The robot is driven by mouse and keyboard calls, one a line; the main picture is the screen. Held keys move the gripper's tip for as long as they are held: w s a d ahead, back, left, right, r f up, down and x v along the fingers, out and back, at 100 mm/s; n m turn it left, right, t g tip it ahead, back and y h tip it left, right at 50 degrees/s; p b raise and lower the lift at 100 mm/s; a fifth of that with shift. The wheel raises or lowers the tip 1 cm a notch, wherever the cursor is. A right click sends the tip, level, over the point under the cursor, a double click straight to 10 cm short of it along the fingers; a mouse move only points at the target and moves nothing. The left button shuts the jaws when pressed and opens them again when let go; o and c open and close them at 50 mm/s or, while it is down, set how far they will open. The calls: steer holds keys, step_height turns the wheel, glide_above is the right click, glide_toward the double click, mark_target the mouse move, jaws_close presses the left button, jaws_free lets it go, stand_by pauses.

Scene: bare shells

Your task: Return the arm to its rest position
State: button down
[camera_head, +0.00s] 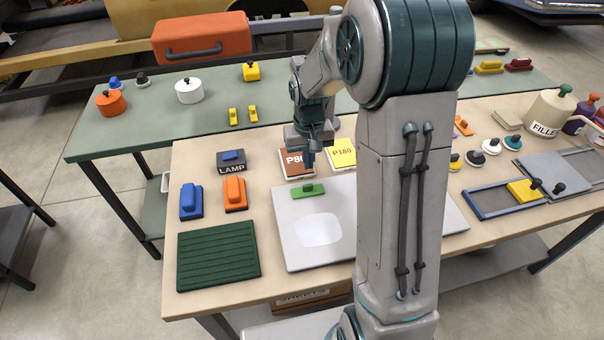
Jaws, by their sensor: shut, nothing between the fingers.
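My arm stands in the middle of the camera_head view, with its upper part bent over the near table. My arm column hides part of the panel and the table's middle.
The near table (205,305) also bears a LAMP block (231,162), blue (191,201) and orange (235,194) blocks, a dark green ridged mat (218,255), a yellow P180 stack (341,153), and a FILLER jar (548,115). A green table (130,135) stands behind.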

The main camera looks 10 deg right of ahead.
steer(key=s+r+t, duration=0.1)
steer(key=s+r, duration=0.5)
steer(key=s, duration=0.4)
steer(key=s+r+t, duration=0.2)
steer(key=s+r, duration=0.5)
steer(key=s, duration=0.4)
steer(key=shift+s+t, duration=0.15)
steer(key=shift+t, duration=0.15)
steer(key=shift+a, duration=0.1)
